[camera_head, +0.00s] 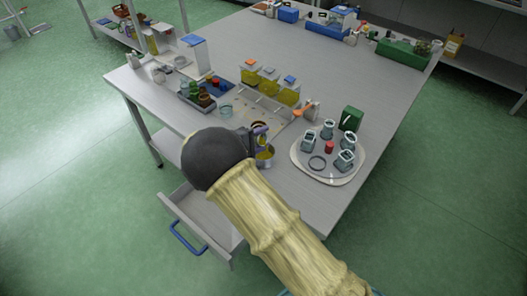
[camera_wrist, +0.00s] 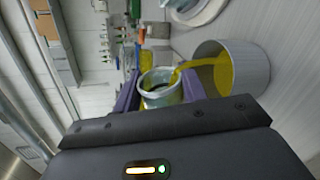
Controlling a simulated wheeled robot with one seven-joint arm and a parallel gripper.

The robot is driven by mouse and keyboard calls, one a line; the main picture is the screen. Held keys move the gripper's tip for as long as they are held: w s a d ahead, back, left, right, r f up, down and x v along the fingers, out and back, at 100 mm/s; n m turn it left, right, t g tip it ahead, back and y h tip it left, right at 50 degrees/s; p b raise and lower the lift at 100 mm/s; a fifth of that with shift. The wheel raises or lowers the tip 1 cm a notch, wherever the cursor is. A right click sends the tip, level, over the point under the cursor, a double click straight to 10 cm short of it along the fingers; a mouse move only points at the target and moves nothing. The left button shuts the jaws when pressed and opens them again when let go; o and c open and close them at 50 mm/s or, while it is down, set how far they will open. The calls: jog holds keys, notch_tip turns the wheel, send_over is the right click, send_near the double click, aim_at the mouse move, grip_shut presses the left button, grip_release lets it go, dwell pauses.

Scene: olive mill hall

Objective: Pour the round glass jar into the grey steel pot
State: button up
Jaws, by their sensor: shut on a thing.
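The round glass jar (camera_wrist: 162,95) is held tilted between the purple fingers of my gripper (camera_wrist: 160,88) in the wrist view. A yellow stream runs from the jar's mouth into the grey steel pot (camera_wrist: 252,66), which has yellow liquid inside. The jar is beside and above the pot, apart from its rim. In the head view my gripper (camera_head: 259,133) is over the near edge of the table, with the pot (camera_head: 266,162) just below it. My own arm hides part of the jar there.
A white oval tray (camera_head: 332,179) with several small grey-green containers and a red one stands right of the pot. Behind are yellow-filled containers (camera_head: 268,86) on a beige board. An open drawer (camera_head: 200,215) juts out below the table edge. The table's far middle is clear.

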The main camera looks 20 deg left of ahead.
jog(key=shift+r+m+y+b, duration=0.1)
jog(key=shift+m+y+b, duration=0.35)
jog(key=shift+b, duration=1.2)
dwell(0.5)
jog(key=shift+d+m+t+y+b, duration=0.15)
jog(key=shift+m+b, duration=0.4)
jog(key=shift+b, duration=0.8)
jog(key=shift+m+t+y+b, duration=0.15)
jog(key=shift+m+b, duration=0.35)
jog(key=shift+b, duration=0.85)
jog(key=shift+r+p, duration=0.4)
jog(key=shift+p, duration=0.6)
jog(key=n+p, duration=0.1)
jog(key=p, duration=0.1)
jog(key=shift+p, duration=0.3)
jog(key=n+h+p, duration=0.1)
jog(key=p, duration=0.2)
jog(key=shift+a+f, duration=0.1)
jog(key=shift+a, duration=0.1)
jog(key=shift+f+n, duration=0.3)
jog(key=shift+f, duration=0.05)
jog(key=shift+r+h+p, duration=0.1)
jog(key=shift+h+p, duration=0.15)
jog(key=shift+p, duration=0.4)
